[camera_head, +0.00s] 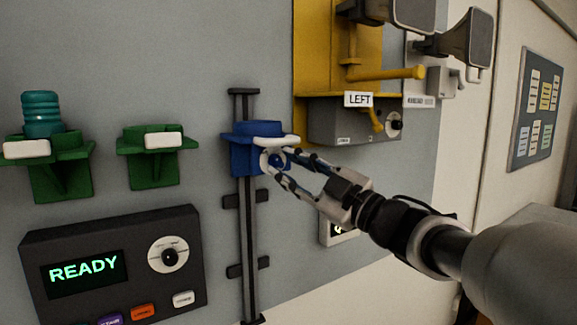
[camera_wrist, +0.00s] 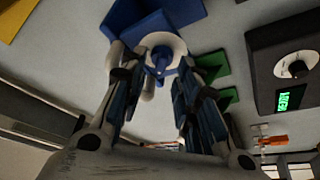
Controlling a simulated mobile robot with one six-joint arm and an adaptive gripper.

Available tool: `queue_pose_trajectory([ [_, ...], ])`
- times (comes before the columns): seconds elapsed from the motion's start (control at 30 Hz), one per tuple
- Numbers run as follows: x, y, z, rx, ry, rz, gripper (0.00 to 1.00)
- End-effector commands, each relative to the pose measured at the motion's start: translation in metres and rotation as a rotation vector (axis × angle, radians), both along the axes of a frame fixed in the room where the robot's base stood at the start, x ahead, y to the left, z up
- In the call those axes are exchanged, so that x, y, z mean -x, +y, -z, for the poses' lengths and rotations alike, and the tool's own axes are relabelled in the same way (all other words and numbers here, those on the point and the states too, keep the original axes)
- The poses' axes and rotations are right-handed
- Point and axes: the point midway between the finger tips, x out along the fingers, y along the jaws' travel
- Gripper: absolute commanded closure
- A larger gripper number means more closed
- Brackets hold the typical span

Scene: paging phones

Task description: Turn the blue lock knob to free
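The blue lock knob (camera_head: 277,160) sits on a white dial on the front of a blue bracket (camera_head: 240,155), which rides a dark vertical rail (camera_head: 249,230). In the wrist view the knob (camera_wrist: 161,60) is at the centre of its white dial (camera_wrist: 170,40). My gripper (camera_head: 270,163) reaches in from the right, with its fingertips at the dial. In the wrist view my gripper (camera_wrist: 153,65) is open, its fingers apart on either side of the knob. Contact with the knob cannot be told, and the dial's markings are not readable.
A dark console (camera_head: 115,265) reading READY stands lower left, with a white dial. Green brackets (camera_head: 155,165) are left of the rail. A grey box (camera_head: 350,125) under the LEFT sign and a yellow panel (camera_head: 320,45) are close above my gripper.

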Motion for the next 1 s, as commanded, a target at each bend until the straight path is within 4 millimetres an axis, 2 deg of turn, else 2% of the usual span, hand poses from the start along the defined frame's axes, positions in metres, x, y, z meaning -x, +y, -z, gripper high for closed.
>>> queue_pose_trajectory([
  [0.2, 0.021, -0.028, 0.009, 0.000, 0.000, 0.004, 0.70],
  [0.4, 0.034, -0.043, 0.015, -0.001, 0.000, 0.002, 0.70],
  [0.83, 0.037, -0.047, 0.016, -0.001, 0.001, 0.005, 0.70],
  [1.0, 0.029, -0.061, 0.012, -0.022, 0.043, 0.144, 0.70],
])
